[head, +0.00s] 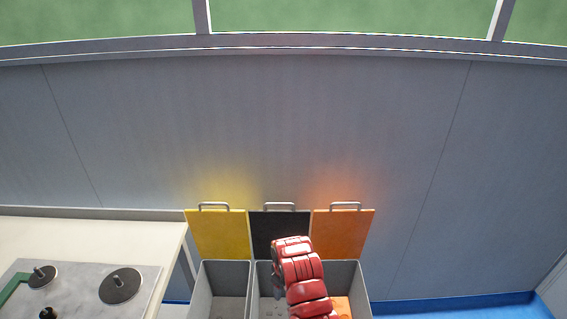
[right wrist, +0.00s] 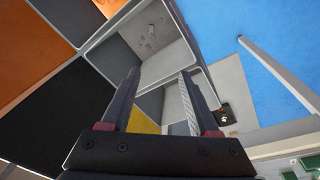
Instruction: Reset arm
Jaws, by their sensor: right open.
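My red right arm (head: 302,278) reaches over the grey bins in the head view, and its gripper cannot be made out there. In the right wrist view my right gripper (right wrist: 160,77) is open, its two dark fingers wide apart with nothing between them. Beyond the fingers is the inside of a grey bin (right wrist: 160,72), with small dark marks or holes in it. My left arm and gripper do not show.
Grey bins (head: 203,285) stand below raised yellow (head: 218,235), black (head: 280,226) and orange (head: 343,235) lids with handles. Something orange (head: 343,306) shows in the right bin. At left a pale table (head: 90,235) bears a metal plate with black discs (head: 120,286). A grey wall stands behind.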

